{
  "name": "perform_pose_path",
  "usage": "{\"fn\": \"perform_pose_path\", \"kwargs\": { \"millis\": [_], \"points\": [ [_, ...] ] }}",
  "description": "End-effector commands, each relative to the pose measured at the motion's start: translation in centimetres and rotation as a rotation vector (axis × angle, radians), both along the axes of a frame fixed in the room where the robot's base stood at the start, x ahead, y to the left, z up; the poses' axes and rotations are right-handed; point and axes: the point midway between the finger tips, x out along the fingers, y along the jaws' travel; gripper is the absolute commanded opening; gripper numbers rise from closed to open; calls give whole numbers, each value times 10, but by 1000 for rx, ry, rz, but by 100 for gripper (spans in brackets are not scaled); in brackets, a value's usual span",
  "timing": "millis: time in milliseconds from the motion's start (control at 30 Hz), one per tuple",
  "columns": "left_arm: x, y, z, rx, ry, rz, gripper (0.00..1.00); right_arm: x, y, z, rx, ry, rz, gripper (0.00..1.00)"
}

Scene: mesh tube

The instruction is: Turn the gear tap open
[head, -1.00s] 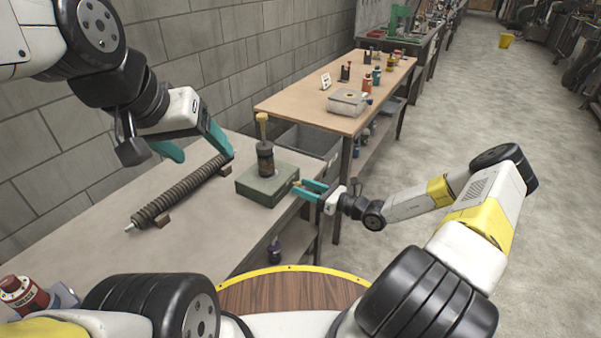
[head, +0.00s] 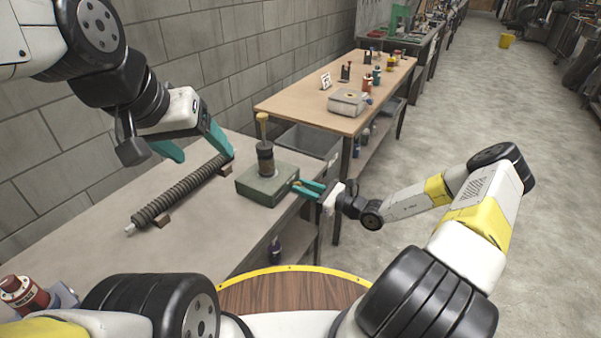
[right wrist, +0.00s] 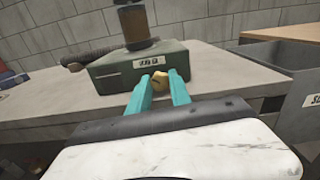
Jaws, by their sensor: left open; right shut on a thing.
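The green box (head: 266,186) stands near the right end of the workbench, with a dark cylinder (head: 265,158) and a yellow-topped rod upright on it. It also shows in the right wrist view (right wrist: 105,72), with a label on its front. The small brass tap (right wrist: 159,83) is low on that front face. My right gripper (right wrist: 161,88) is shut on the tap, its teal fingers on either side. In the head view my right gripper (head: 299,187) is at the box's right side. My left gripper (head: 202,146) is open and empty above the bench, over the ribbed tube.
The ribbed dark tube (head: 180,192) lies on small wooden blocks on the workbench (head: 100,245). A grey bin (head: 308,142) sits behind the bench. A second table (head: 290,101) with bottles stands beyond. A red device (head: 22,294) is at lower left.

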Motion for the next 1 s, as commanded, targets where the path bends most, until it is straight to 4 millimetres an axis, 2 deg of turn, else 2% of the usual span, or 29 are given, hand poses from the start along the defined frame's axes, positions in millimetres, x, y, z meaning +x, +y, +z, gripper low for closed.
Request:
{"fn": "perform_pose_path", "kwargs": {
  "millis": [233, 600, 633, 733, 1000],
  "points": [
    [0, 0, 0, 0, 0, 0, 72, 0, 0, 0, -131, -198, 0, 0],
    [0, 0, 0, 0, 0, 0, 72, 0, 0, 0, -151, -228, -1, 0],
    [0, 0, 0, 0, 0, 0, 72, 0, 0, 0, -151, -228, -1, 26],
    [0, 0, 0, 0, 0, 0, 72, 0, 0, 0, -151, -228, -1, 46],
    [0, 0, 0, 0, 0, 0, 72, 0, 0, 0, -152, -227, 0, 46]
  ]
}}
